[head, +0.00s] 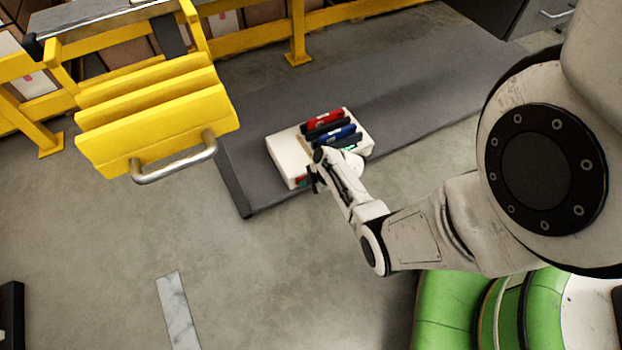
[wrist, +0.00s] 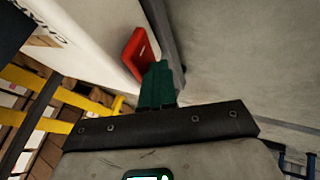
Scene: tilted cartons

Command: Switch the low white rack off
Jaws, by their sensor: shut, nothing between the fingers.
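The low white rack (head: 284,155) lies on a dark grey platform and holds red, black and blue items on top. In the wrist view its white side (wrist: 85,22) fills the upper left. A red rocker-like switch (wrist: 137,50) sits at the edge of that side. My gripper (head: 306,183) is at the rack's near side in the head view. In the wrist view the dark green fingers of my gripper (wrist: 158,68) are shut and empty, with their tips at the switch's lower right edge. I cannot tell whether they touch it. My wrist hides part of the rack in the head view.
The grey platform (head: 410,85) extends to the right behind the rack. A yellow slatted piece with a metal handle (head: 175,165) stands at left. Yellow railings (head: 297,40) and cartons line the back. The concrete floor in front is mostly clear, with a pale strip (head: 178,312).

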